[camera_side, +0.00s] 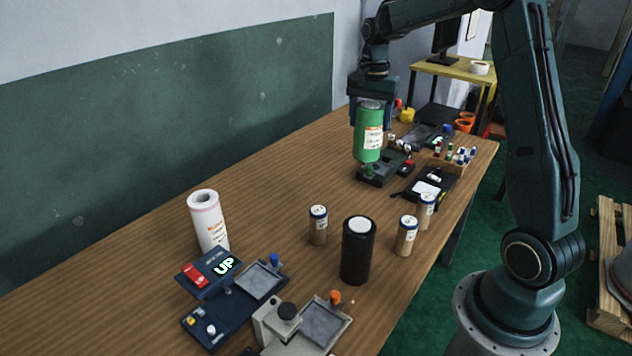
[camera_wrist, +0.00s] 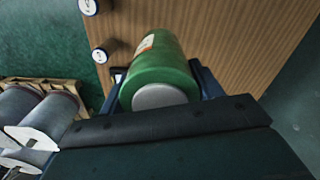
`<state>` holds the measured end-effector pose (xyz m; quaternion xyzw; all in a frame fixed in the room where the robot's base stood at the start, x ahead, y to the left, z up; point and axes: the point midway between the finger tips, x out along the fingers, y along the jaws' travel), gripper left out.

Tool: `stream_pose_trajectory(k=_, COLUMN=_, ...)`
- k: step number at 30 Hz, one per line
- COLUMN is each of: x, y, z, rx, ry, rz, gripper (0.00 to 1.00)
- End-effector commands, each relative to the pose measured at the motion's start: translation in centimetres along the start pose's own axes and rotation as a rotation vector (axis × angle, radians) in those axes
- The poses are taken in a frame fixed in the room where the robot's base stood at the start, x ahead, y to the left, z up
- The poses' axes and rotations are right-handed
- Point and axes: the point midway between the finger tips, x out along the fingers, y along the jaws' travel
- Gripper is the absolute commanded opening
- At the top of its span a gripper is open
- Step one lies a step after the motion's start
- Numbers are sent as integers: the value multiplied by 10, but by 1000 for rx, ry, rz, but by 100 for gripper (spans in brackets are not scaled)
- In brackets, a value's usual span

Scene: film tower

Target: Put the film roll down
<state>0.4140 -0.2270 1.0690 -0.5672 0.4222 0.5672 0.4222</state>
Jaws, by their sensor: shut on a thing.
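A green film roll (camera_side: 368,134) with a white and orange label hangs upright in my gripper (camera_side: 370,100) in the side view. My gripper is shut on its upper part. The roll appears to be above the far part of the table, in front of or over a dark device with a small tray; its exact height is hard to tell. In the wrist view the green roll (camera_wrist: 160,72) fills the middle, its pale round end (camera_wrist: 159,96) toward the camera. The gripper's fingers lie on both sides of it and are partly hidden.
A white roll (camera_side: 208,222), a black roll (camera_side: 357,252) and several small brown canisters (camera_side: 318,225) stand on the wooden table (camera_side: 130,260). Small bottles (camera_side: 455,154) crowd the far right. The table's middle left is clear.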

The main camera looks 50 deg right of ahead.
Motion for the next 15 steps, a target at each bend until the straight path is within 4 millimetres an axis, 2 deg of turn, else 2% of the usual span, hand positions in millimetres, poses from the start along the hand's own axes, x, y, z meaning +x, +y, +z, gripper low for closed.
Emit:
stream_pose_trajectory(k=5, x=-1, y=-21, z=7, rx=-12, ry=2, rz=-2, gripper=23)
stream_pose_trajectory(k=8, x=-2, y=-40, z=16, rx=-22, ry=1, rz=-1, gripper=23)
stream_pose_trajectory(k=15, x=-4, y=-106, z=54, rx=-54, ry=1, rz=-2, gripper=23)
